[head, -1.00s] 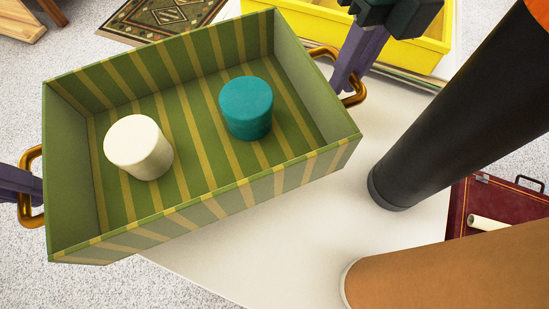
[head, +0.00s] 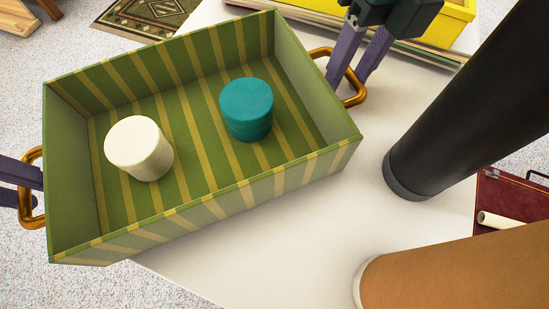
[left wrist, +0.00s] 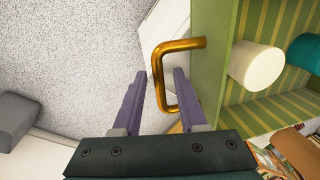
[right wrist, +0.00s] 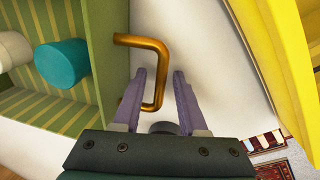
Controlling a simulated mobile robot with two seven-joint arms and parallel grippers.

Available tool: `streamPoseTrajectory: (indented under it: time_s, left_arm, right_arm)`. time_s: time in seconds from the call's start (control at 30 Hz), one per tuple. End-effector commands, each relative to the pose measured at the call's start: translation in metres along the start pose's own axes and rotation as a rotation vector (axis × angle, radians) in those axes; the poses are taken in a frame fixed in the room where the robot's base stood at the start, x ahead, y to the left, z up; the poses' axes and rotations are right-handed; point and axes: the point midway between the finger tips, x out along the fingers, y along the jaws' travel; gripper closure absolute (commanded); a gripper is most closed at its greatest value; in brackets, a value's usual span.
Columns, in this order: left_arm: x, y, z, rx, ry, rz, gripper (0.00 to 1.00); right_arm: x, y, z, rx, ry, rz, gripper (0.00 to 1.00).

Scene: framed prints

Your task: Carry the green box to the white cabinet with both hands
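The green box (head: 190,222), striped green and yellow with gold handles, is upright over a white flat top (head: 250,255) that looks like the white cabinet. Whether its base touches that top is hard to tell. A white cylinder (head: 138,148) and a teal cylinder (head: 246,108) stand inside it. My left gripper (left wrist: 160,90) is open, its fingers apart on either side of the left handle (left wrist: 160,75). My right gripper (right wrist: 158,88) is open too, its fingers apart around the right handle (right wrist: 150,42). Both handles show in the head view, the right one (head: 357,92) more fully.
A black tube (head: 470,105) and a tan tube (head: 460,270) cross the right side, close to the white top. A yellow tray (head: 455,22) is behind my right gripper. A dark red case (head: 515,205) is at the right. A patterned rug (head: 145,18) lies on the speckled floor.

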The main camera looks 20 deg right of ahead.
Motion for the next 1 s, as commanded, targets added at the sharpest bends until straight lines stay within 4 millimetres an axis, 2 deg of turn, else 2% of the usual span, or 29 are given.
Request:
streamPoseTrajectory:
  time_s: [0.23, 0.37, 0.8, 1.0]
  left_arm:
    - [0.000, 0.000, 0.000, 0.001, 0.000, -0.001, 0.55]
    - [-0.009, 0.000, 0.001, 0.001, -0.004, -0.001, 0.55]
    - [-0.099, 0.000, 0.001, 0.002, -0.005, 0.001, 0.55]
    - [-0.118, 0.000, 0.000, 0.000, -0.001, 0.000, 0.55]
  right_arm:
    - [0.000, 0.000, 0.000, -0.001, 0.000, 0.001, 0.55]
    - [0.000, 0.001, 0.000, -0.001, 0.000, 0.001, 0.55]
    - [0.000, 0.001, 0.000, -0.001, 0.000, 0.001, 0.55]
    - [-0.001, 0.001, 0.000, -0.001, -0.001, 0.001, 0.55]
